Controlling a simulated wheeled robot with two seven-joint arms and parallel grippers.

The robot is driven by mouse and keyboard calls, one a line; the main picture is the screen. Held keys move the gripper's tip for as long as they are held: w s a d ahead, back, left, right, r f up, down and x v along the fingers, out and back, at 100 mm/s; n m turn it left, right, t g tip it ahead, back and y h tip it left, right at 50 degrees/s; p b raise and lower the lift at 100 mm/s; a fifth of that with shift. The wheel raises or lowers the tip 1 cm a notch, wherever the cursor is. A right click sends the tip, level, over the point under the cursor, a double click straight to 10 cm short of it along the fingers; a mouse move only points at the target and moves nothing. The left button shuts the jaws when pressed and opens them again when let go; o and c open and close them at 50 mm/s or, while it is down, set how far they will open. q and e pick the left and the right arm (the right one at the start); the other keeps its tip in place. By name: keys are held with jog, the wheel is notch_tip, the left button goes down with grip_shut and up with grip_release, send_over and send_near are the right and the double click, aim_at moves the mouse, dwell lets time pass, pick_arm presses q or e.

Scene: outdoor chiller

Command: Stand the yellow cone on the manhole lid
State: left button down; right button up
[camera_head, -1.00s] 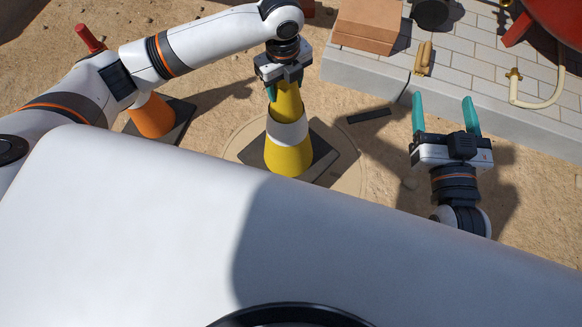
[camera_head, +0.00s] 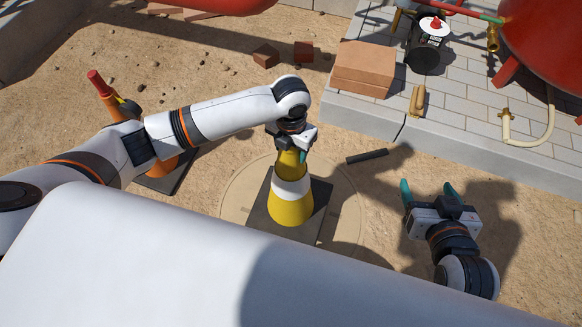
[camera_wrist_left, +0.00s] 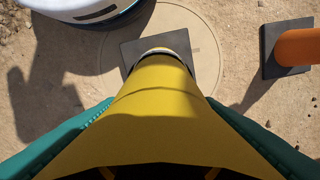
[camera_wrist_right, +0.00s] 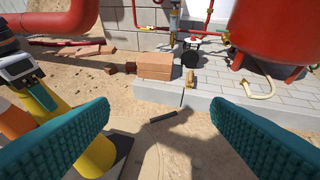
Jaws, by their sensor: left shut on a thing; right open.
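The yellow cone (camera_head: 291,208) with a white band and dark square base stands upright over the round, sand-coloured manhole lid (camera_head: 238,195). Its base lies inside the lid's outline; I cannot tell whether it rests flat on it. My left gripper (camera_head: 290,155) is shut on the cone's top from above. In the left wrist view the yellow cone (camera_wrist_left: 155,110) fills the space between the teal fingers, and the lid (camera_wrist_left: 205,60) shows around its base. My right gripper (camera_head: 428,192) is open and empty, over the sand right of the lid.
An orange cone (camera_head: 160,164) on a dark base stands left of the lid, partly behind my left arm. A dark bar (camera_head: 367,156) lies beside the lid.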

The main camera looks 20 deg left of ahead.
aim_at(291, 180)
pick_arm(q)
notch_tip(291, 180, down, 4)
jog(key=shift+w+r+b, duration=0.1)
jog(key=shift+b, duration=0.55)
jog(key=shift+f, duration=0.3)
jog(key=shift+f+b, duration=0.85)
jog(key=shift+f, duration=1.05)
pick_arm(e)
notch_tip(291, 180, up, 12)
jog(key=w+a+t+y, duration=0.2)
jog(key=t, duration=0.7)
jog(key=shift+w+a+y, duration=0.2)
jog(key=shift+a+y, duration=0.1)
jog(key=shift+y, duration=0.1)
pick_arm(q)
jog(key=shift+f, duration=0.1)
pick_arm(e)
jog(key=shift+r, duration=0.1)
pick_arm(q)
jog(key=shift+c, duration=2.2)
grip_release()
jog(key=shift+f, duration=0.1)
